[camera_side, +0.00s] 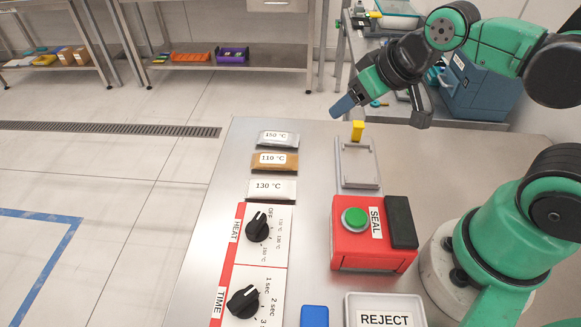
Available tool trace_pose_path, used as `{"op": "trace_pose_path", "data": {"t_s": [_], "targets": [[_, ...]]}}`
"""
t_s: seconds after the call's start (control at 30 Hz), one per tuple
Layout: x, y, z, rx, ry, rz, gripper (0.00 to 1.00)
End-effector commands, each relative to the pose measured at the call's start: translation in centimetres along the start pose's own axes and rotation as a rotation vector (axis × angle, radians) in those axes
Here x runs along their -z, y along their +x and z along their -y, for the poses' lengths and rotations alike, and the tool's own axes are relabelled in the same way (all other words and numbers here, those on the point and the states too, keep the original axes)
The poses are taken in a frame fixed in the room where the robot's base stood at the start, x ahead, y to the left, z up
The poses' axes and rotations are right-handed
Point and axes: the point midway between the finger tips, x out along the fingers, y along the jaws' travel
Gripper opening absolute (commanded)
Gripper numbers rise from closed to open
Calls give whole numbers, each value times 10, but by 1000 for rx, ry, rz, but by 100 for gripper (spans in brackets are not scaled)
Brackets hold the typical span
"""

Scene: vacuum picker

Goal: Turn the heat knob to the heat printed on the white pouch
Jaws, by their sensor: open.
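The white pouch (268,197) lies on the steel table, printed "130 °C". The black heat knob (257,227) sits just below it on a red and white panel marked HEAT, with OFF at the top of its scale and small temperature marks to its right. The knob seems to point up toward OFF, but the pointer is too small to be sure. My gripper (382,113) is open and empty. It is above the far part of the table, up and to the right of the knob, well apart from it.
A brown pouch (274,161) marked 110 °C and a grey pouch (277,140) marked 150 °C lie behind the white one. The TIME knob (243,301), red SEAL box (362,254), sealing plate (357,164) with yellow block (357,131), and REJECT tray (384,299) stand nearby.

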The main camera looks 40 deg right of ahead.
Motion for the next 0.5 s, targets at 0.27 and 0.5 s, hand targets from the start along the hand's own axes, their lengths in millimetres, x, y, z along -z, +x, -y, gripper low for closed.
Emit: {"op": "trace_pose_path", "data": {"t_s": [0.27,0.5], "targets": [[2,1,6,15,-62,19,53],[9,13,68,172,-684,193,53]]}}
